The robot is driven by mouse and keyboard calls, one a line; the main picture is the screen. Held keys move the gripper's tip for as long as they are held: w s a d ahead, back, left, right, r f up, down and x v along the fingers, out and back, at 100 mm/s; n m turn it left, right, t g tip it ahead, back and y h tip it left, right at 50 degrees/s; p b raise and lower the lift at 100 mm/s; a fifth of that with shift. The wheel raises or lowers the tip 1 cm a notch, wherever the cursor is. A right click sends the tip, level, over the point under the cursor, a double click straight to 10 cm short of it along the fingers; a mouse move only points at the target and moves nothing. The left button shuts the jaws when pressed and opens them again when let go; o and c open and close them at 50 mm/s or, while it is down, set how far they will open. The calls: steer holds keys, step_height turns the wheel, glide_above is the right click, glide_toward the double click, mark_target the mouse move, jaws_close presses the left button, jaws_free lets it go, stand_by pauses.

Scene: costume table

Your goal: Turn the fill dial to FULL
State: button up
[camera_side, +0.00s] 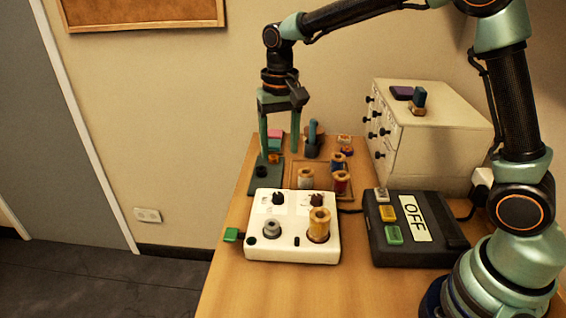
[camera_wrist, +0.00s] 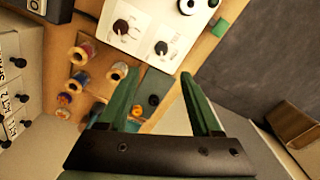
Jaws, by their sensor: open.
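A white control box (camera_side: 293,248) sits on the wooden table with two dark knobs on its top. The left knob (camera_side: 278,198) and the right knob (camera_side: 316,199) stand side by side near its back edge. Both show in the wrist view, the left one (camera_wrist: 161,47) nearer the picture's middle and the right one (camera_wrist: 121,27) farther off. Their labels are too small to read, so I cannot tell which is the fill dial. My gripper (camera_side: 279,152) is open and empty, pointing down behind the box, apart from both knobs; its fingers (camera_wrist: 152,78) spread wide in the wrist view.
A grey post (camera_side: 271,228) and a tan spool (camera_side: 319,225) stand on the box's front half. A dark green block (camera_side: 265,176) is beneath my gripper. Several thread spools stand on a wooden tray (camera_side: 358,200). A black device reading OFF (camera_side: 415,219) and a white drawer cabinet (camera_side: 425,145) are right.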

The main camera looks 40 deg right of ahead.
mark_target(278, 195)
step_height(278, 195, down, 13)
steer(key=shift+w+a+r, duration=0.1)
steer(key=shift+w+a, duration=0.05)
stand_by(0.4)
jaws_close()
